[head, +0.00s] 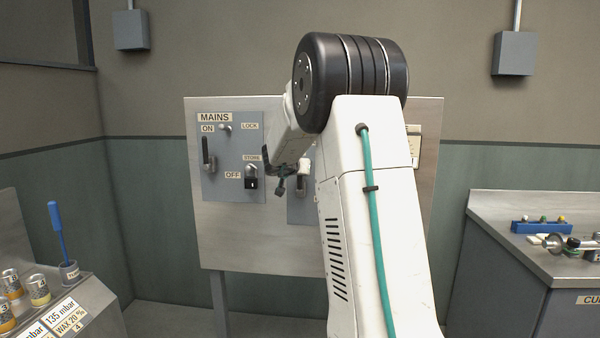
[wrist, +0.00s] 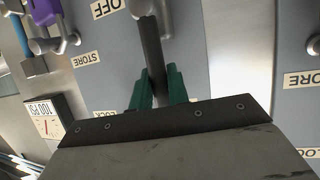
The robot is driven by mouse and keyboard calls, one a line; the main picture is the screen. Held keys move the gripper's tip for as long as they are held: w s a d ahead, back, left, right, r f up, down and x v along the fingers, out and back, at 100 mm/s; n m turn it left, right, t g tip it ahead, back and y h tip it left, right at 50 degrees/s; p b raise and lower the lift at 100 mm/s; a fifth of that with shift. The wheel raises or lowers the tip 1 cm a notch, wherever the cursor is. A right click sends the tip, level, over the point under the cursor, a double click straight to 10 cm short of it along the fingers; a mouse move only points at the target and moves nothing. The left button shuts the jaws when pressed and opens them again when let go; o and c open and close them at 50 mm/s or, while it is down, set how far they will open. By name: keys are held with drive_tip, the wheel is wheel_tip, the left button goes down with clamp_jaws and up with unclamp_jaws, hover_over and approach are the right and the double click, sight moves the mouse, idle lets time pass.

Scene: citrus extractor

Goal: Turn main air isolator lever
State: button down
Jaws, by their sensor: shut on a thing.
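The main air isolator lever (wrist: 151,48) is a dark bar that runs down from a light grey hub at the top of the wrist view, on a grey plate. The teal fingers of my gripper (wrist: 158,82) stand on both sides of its lower part and are shut on it. The plate's OFF label (wrist: 112,5) is beside the hub, upside down in this view. In the head view my arm hides most of this plate (head: 297,210) and the lever.
A MAINS plate (head: 222,185) with its own lever (head: 208,155) and a black padlock (head: 251,182) is left of my arm. A gauge (wrist: 43,117) marked 100 PSI shows in the wrist view. A metal bench (head: 500,205) stands at right, a console (head: 95,295) at left.

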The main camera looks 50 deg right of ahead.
drive_tip(key=c, duration=1.3)
unclamp_jaws()
drive_tip(key=shift+c, duration=0.2)
drive_tip(key=shift+a, duration=0.1)
drive_tip(key=v, duration=0.7)
drive_tip(key=shift+a+r, duration=0.2)
drive_tip(key=shift+a, duration=0.05)
drive_tip(key=shift+s, duration=0.1)
